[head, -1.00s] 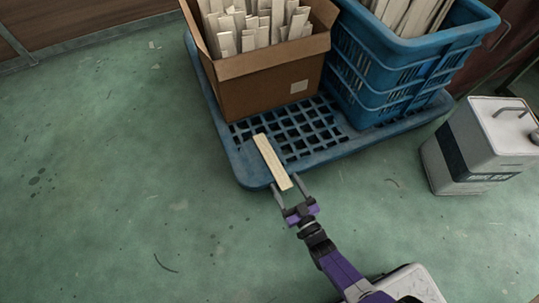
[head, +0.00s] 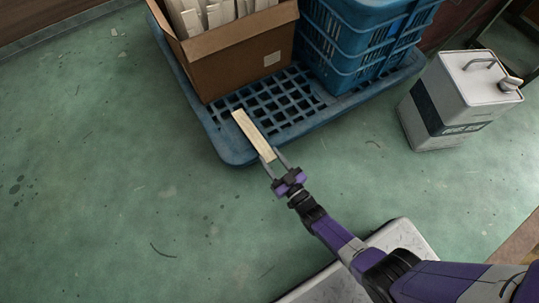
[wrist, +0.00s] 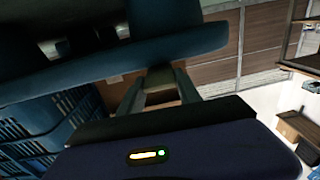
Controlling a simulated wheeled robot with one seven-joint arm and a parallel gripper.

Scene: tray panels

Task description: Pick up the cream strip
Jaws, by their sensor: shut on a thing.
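The cream strip (head: 252,133) is a long, thin, pale flat piece in the head view. It lies across the front edge of the blue pallet (head: 236,147), in front of the cardboard box. Whether it rests on the pallet or is raised a little cannot be told. My gripper (head: 269,154) is shut on its near end, with a finger on either side. In the wrist view, my gripper (wrist: 158,90) shows its two fingers beside a dim tan surface, probably the strip's end. Most of the strip is hidden there.
A cardboard box (head: 236,63) of pale strips and a blue crate (head: 352,50) stand on the pallet. A white and dark metal can (head: 455,100) stands on the floor at right. The green floor (head: 110,190) at left is clear.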

